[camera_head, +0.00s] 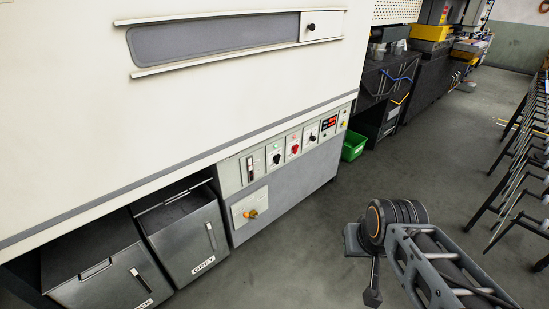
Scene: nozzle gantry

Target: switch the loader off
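A large cream machine (240,100) fills the left and middle of the view. A control panel (229,178) runs along its lower part. On it are a slotted lever switch (250,168), a black knob (276,158), a red knob (294,149), another black knob (312,139) and a lit red display (329,123). Below is a separate plate (240,205) with an orange-yellow knob (251,213). The labels are too small to read, so I cannot tell which control belongs to the loader. My gripper (372,296) hangs at the lower right, apart from the panel; its fingers are unclear.
Two grey bins (185,235) stand under the machine at the lower left, one marked GREY. A green crate (354,146) is on the floor past the panel. A dark metal rack (515,150) lines the right side. The grey floor between is mostly clear.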

